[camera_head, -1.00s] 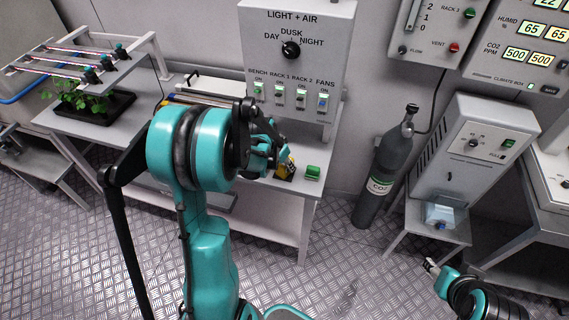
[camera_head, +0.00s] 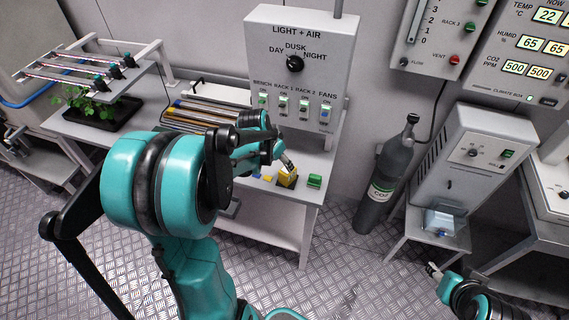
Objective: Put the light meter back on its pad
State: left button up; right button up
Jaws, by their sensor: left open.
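A yellow item (camera_head: 287,177), which looks like the light meter, sits on the small bench below the control box. A dark patch, likely its pad (camera_head: 283,185), shows around its base; I cannot tell how squarely it sits there. My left gripper (camera_head: 286,163) is open, with its tips just above and behind the yellow item; the fingers are small and partly hidden by the wrist. My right gripper (camera_head: 433,270) is low at the right, away from the bench; its jaws are too small to read.
A green block (camera_head: 314,180) stands right of the yellow item. A grey LIGHT + AIR box (camera_head: 296,75) rises behind. Several rods (camera_head: 195,113) lie behind my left arm. A CO2 cylinder (camera_head: 385,180) stands on the floor to the right.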

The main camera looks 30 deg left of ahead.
pick_arm(q)
jog(key=s+d+r+n+t, duration=0.1)
jog(key=s+d+r, duration=0.3)
jog(key=s+d, duration=0.3)
jog(key=s+d+r+t, duration=0.1)
jog(key=s+d+r, duration=0.4)
jog(key=s+d, duration=0.3)
jog(key=shift+d+n+t+y, duration=0.3)
jog(key=shift+d+n+t, duration=0.1)
jog(key=shift+d, duration=0.1)
jog(key=shift+s, duration=0.1)
notch_tip(320, 180, down, 4)
jog(key=b, duration=0.3)
jog(key=shift+r, duration=0.15)
